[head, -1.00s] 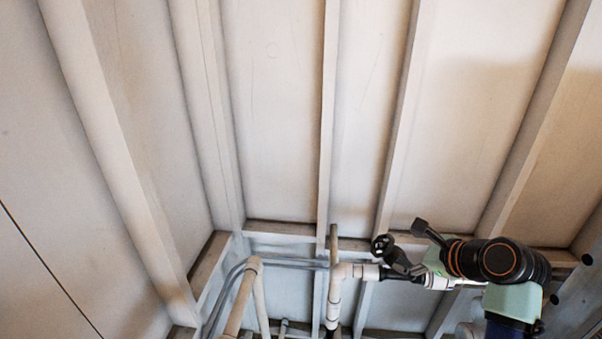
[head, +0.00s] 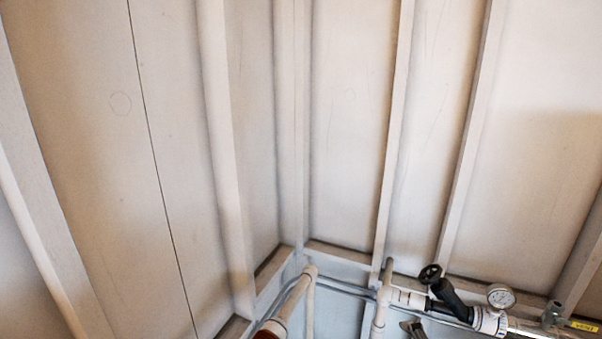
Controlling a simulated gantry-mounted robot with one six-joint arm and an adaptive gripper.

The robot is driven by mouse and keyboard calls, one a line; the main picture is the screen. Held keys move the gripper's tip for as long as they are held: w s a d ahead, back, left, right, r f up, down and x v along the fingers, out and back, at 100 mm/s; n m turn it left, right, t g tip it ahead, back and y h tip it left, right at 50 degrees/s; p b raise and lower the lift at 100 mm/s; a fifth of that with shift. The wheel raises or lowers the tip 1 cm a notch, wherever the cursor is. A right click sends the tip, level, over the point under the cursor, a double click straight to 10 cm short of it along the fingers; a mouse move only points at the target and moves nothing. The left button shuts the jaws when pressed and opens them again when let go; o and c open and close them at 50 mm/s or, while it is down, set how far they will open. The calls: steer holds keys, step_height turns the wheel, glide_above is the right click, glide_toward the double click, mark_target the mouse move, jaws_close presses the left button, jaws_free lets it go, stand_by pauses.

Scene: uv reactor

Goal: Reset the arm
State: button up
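My arm and gripper are not in view in the head view. The piping low in the picture is unobstructed by the arm. It includes a white pipe (head: 409,299) running to a valve with a black handwheel (head: 430,273) and a black slanted body (head: 452,299). A round white-faced gauge (head: 501,296) stands just right of the valve.
Pale ribbed wall panels (head: 350,120) fill most of the view and meet at a corner left of centre. A light pipe (head: 296,302) and thin grey tubing run along the bottom. No loose objects show in front of the walls.

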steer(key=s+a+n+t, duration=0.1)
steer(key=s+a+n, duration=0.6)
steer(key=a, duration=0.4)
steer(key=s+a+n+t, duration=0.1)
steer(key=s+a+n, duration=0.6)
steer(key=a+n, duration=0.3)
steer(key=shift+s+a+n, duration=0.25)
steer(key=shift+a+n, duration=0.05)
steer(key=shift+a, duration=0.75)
